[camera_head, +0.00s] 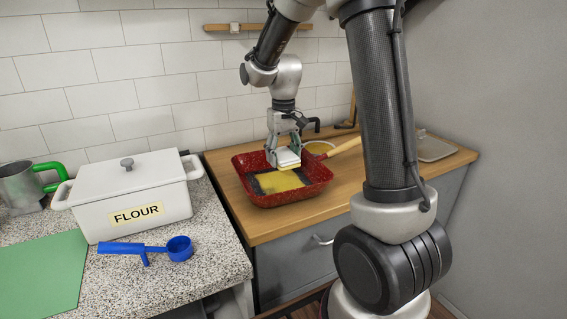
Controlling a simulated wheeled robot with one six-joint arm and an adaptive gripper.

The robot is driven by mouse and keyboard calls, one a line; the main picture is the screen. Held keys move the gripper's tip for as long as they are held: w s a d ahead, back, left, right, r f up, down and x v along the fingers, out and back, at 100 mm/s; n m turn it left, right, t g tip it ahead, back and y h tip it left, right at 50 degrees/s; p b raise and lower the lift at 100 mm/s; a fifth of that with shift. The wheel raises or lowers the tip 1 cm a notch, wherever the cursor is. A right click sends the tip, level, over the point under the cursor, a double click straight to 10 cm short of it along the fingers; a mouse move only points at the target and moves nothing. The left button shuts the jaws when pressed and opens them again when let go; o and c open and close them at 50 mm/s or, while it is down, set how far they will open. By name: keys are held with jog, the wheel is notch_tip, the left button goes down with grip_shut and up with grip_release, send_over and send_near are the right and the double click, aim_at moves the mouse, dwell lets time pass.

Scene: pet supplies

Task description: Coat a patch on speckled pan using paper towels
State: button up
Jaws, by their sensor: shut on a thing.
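A red speckled square pan (310,201) sits on the wooden counter, with a pale handle (346,146) pointing to the upper right. Its dark inside bears a yellow patch (277,182). My gripper (284,150) is over the pan, shut on a white pad of paper towels (288,158). The pad's lower edge looks yellow. It is low over the back of the yellow patch; I cannot tell whether it touches the pan floor. The fingers partly hide the pan's back rim.
A small yellow-filled bowl (319,147) stands behind the pan. A white flour box (131,195), blue measuring scoop (178,248), green mat (40,275) and metal cup (20,186) are on the speckled counter at left. A grey tray (434,149) lies right on the wooden counter (262,231).

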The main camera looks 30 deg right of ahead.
aim_at(284, 153)
jog(key=shift+r, duration=1.55)
jog(key=shift+s, duration=0.1)
